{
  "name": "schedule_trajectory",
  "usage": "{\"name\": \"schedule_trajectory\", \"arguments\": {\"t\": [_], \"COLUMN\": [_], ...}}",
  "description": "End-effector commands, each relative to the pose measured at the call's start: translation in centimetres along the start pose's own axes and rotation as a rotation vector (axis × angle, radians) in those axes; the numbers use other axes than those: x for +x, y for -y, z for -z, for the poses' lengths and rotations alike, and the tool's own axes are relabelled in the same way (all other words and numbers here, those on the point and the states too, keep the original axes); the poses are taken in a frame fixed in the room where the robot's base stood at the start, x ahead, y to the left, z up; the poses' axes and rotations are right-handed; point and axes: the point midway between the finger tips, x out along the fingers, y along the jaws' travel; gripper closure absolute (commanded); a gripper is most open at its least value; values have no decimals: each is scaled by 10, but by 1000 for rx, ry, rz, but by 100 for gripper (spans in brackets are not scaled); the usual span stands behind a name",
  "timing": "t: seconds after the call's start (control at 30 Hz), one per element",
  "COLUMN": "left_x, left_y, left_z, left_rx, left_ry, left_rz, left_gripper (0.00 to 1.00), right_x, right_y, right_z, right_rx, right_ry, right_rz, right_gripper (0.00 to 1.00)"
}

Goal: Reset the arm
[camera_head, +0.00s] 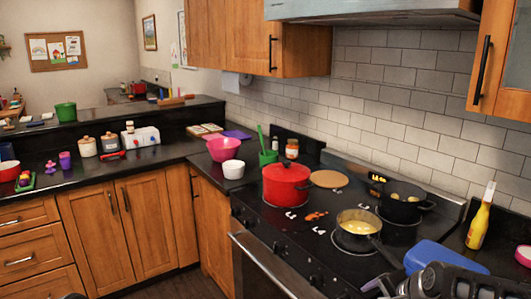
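My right gripper (385,287) is at the bottom right corner, over the front of the stove. It is dark grey and cut off by the lower edge. Its fingers are too small and dark to tell whether they are open or shut. A blue object (440,257) shows just behind it; I cannot tell whether they touch. My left gripper is not clearly in view; only a small dark shape shows at the bottom left edge.
The black stove (300,238) bears a red pot (286,187), a pan with yellow food (357,227) and a black pot (400,206). A yellow bottle (479,222) stands at the right. A pink bowl (222,149) and white bowl (233,169) stand in the corner.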

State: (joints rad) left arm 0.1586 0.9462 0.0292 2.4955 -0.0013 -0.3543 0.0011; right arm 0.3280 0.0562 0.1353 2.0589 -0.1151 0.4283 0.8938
Motion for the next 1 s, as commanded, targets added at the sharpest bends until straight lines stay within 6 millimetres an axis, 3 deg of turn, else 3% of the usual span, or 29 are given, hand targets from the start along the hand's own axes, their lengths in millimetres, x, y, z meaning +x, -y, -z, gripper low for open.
{"name": "schedule_trajectory", "arguments": {"t": [0.03,0.1,0.2,0.33,0.5,0.63,0.8,1.0], "left_x": [0,0,0,0,0,0,0,0], "left_y": [0,0,0,0,0,0,0,0], "left_z": [0,0,0,0,0,0,0,0], "left_rx": [0,0,0,0,0,0,0,0], "left_ry": [0,0,0,0,0,0,0,0], "left_rz": [0,0,0,0,0,0,0,0], "left_gripper": [67,67,67,67,67,67,67,67], "right_x": [40,82,129,165,171,162,159,159], "right_y": [-16,-37,-78,-144,-229,-272,-292,-291], "right_z": [-26,-60,-114,-190,-278,-320,-342,-342], "right_rx": [-137,-329,-550,-746,-807,-813,-823,-826], "right_ry": [35,61,108,200,374,492,553,552], "right_rz": [3,22,27,5,-68,-120,-143,-141], "right_gripper": [19,19,19,19,19,19,19,19]}}
